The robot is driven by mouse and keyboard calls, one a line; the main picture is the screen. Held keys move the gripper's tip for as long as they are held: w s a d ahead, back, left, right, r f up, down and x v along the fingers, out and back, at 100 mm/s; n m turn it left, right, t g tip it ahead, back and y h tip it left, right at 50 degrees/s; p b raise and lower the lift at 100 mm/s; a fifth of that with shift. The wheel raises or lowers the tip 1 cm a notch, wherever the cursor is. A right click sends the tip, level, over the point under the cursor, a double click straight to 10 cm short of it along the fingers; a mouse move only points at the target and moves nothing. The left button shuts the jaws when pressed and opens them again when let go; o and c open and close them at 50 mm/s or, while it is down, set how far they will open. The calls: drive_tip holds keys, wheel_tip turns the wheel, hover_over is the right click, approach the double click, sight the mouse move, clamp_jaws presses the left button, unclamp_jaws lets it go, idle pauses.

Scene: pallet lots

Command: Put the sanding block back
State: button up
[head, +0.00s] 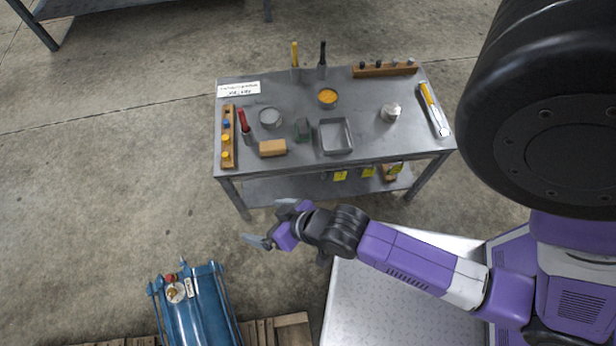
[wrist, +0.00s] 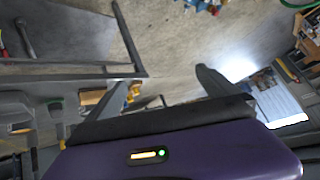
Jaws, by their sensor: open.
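A tan rectangular block (head: 272,148), which looks like the sanding block, lies flat near the front left edge of the grey metal workbench (head: 370,140). My gripper (head: 268,222) is open and empty. It hangs over the floor in front of the bench, apart from the tan block. In the wrist view my gripper (wrist: 165,78) shows its two fingers spread with nothing between them; I cannot pick out the tan block there with certainty.
The bench also holds a square metal tray (head: 335,151), a bowl of orange stuff (head: 327,96), a grey round dish (head: 270,117), a wooden rack (head: 228,150) and a white label (head: 239,89). A blue machine (head: 195,305) stands on a pallet at front left.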

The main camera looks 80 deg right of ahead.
drive_tip(key=s+a+r+n+t, duration=0.1)
drive_tip(key=s+r+n+t, duration=0.1)
drive_tip(key=r, duration=0.5)
drive_tip(key=s+a+r+n+t+y, duration=0.1)
drive_tip(key=s+r+n+t, duration=0.1)
drive_tip(key=s+r, duration=0.3)
drive_tip(key=s+a+r+n+t+y, duration=0.1)
drive_tip(key=s+a+r+n, duration=0.1)
drive_tip(key=r, duration=0.6)
drive_tip(key=shift+s+r+t, duration=0.4)
drive_tip(key=shift+s, duration=0.45)
